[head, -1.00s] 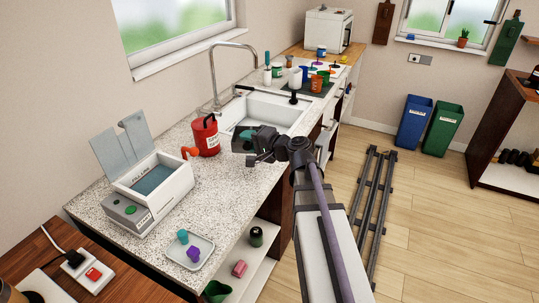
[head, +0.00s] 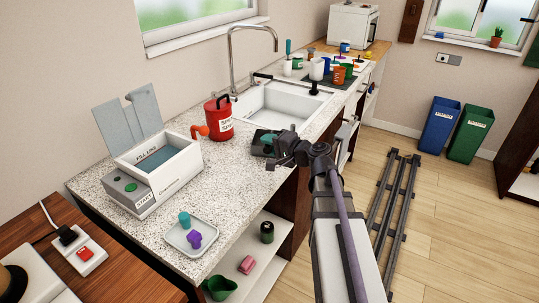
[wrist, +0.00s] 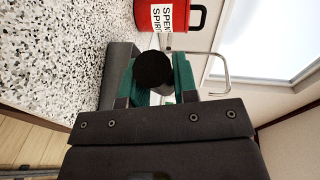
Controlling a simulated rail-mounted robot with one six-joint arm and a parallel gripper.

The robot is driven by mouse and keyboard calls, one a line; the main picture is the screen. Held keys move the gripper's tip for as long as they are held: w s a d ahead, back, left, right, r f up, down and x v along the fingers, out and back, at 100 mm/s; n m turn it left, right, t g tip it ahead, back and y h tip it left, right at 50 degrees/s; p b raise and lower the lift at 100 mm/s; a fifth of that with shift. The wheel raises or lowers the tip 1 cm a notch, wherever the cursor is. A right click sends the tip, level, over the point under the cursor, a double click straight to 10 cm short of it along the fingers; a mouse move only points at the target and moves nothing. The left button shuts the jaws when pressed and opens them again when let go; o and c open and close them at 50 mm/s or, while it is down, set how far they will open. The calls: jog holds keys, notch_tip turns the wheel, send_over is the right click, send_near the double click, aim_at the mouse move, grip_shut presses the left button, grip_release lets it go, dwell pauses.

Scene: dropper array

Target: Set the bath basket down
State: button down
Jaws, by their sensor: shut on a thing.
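A red spent-spirit can (head: 218,120) stands just behind and left of the basket. The sink (head: 285,105) lies behind it. A white tray (head: 176,243) with teal and purple pieces is near the front edge. Speckled counter (head: 220,180) is bare between tray and basket.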

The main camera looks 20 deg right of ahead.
jog(key=shift+f, duration=0.1)
jog(key=c, duration=1.3)
grip_release()
jog(key=shift+c, duration=0.2)
jog(key=o, duration=0.5)
jog(key=shift+c, duration=0.2)
jog(key=p+v, duration=0.2)
jog(key=v, duration=1)
jog(key=shift+p, duration=0.3)
jog(key=shift+s, duration=0.1)
